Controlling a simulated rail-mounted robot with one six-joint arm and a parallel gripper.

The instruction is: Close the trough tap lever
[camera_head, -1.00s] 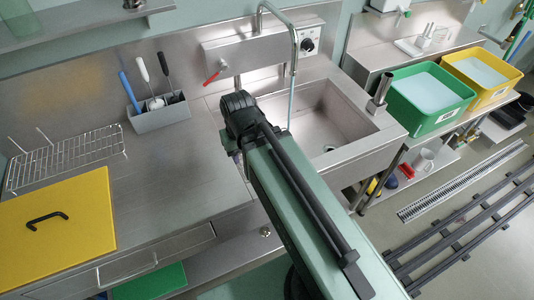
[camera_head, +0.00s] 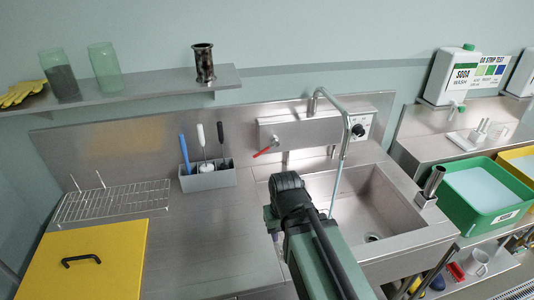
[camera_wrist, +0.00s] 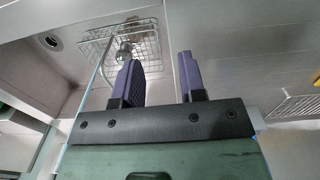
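The tap lever (camera_head: 266,152) is red and sticks out down-left from the steel tap panel (camera_head: 300,130) behind the trough (camera_head: 375,205). The bent steel spout (camera_head: 346,125) hangs over the trough, with a thin pale stream (camera_head: 335,188) below its mouth. My gripper's two purple fingers (camera_wrist: 160,80) stand apart with nothing between them in the wrist view. In the head view my arm hides most of the gripper, low in front of the trough's left edge, apart from the lever. The lever cannot be made out in the wrist view.
A grey caddy (camera_head: 208,177) with brushes stands left of the lever. A wire rack (camera_head: 115,200) and yellow board (camera_head: 85,260) lie farther left. A shelf (camera_head: 140,92) runs above. A green tub (camera_head: 485,198) stands right. Counter between caddy and trough is clear.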

